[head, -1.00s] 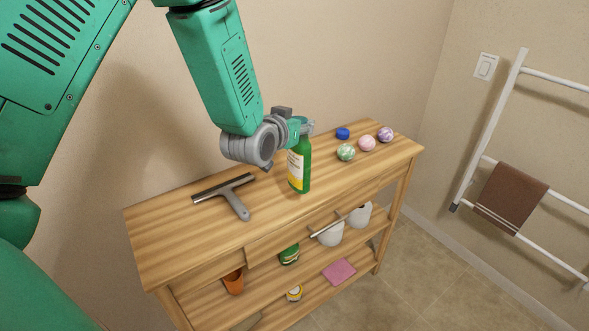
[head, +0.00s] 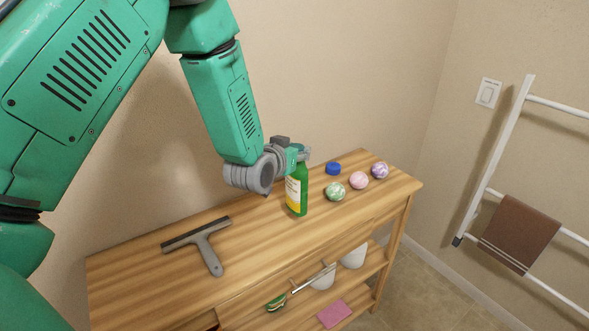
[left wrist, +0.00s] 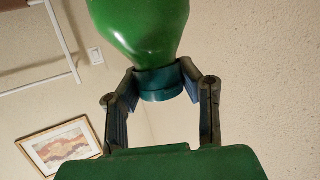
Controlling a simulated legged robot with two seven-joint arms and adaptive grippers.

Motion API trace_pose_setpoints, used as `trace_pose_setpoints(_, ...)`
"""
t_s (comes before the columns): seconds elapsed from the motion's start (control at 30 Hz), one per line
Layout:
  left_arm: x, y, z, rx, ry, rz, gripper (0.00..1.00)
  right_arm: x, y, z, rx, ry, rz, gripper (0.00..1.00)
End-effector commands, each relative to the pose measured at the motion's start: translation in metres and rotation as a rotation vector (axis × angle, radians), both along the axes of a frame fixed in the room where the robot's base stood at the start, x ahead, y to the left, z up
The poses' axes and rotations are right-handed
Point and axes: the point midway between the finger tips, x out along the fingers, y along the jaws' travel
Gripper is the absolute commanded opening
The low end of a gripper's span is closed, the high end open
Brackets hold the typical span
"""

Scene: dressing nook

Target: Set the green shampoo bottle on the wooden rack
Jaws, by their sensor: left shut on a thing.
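The green shampoo bottle (head: 297,190) has a yellow and white label and stands upright in the head view. My left gripper (head: 299,156) is shut on it at the neck. In the left wrist view the green bottle body (left wrist: 140,25) fills the top, and its blue-green cap sits between the two fingers (left wrist: 160,85). The wooden rack (head: 262,258) is a light wood stand with a flat top and lower shelves. The bottle's base is over the rack's top, and I cannot tell whether it touches. My right gripper is not in view.
A squeegee (head: 208,252) lies on the top at left. A green-white ball (head: 335,192), pink ball (head: 359,180), purple ball (head: 379,170) and blue lid (head: 333,168) are right of the bottle. Bare wood lies between squeegee and bottle. A towel ladder (head: 488,170) stands at right.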

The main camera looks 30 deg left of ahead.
Motion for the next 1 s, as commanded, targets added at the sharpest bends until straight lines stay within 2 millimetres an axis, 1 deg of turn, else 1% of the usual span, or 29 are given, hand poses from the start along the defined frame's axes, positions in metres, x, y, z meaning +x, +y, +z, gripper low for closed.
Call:
trace_pose_setpoints(0.07, 0.000, 0.001, -0.008, -0.002, -0.002, 0.001, 0.00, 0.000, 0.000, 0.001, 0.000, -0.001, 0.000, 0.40)
trace_pose_setpoints(0.2, 0.000, 0.003, -0.030, -0.003, 0.000, 0.001, 0.00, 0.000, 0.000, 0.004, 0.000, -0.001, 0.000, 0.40)
trace_pose_setpoints(0.3, 0.000, 0.002, -0.040, -0.002, -0.003, 0.001, 0.00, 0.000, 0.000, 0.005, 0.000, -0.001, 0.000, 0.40)
trace_pose_setpoints(0.53, 0.000, 0.002, -0.043, -0.002, -0.004, 0.001, 0.00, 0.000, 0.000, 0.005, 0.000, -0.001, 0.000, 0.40)
trace_pose_setpoints(0.57, 0.000, 0.002, -0.044, -0.002, -0.002, 0.001, 0.34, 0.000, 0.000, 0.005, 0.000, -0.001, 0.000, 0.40)
trace_pose_setpoints(0.6, 0.000, 0.002, -0.044, -0.002, -0.002, 0.001, 0.48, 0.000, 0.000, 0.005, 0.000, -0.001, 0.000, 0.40)
trace_pose_setpoints(0.63, 0.000, 0.002, -0.044, -0.002, -0.002, 0.001, 0.52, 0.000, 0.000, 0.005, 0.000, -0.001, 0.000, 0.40)
trace_pose_setpoints(0.9, 0.000, 0.001, -0.043, -0.001, -0.002, 0.000, 0.52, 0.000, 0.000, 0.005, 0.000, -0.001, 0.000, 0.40)
trace_pose_setpoints(1.0, -0.004, 0.001, -0.042, -0.002, -0.002, 0.000, 0.52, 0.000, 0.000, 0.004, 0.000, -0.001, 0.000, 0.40)
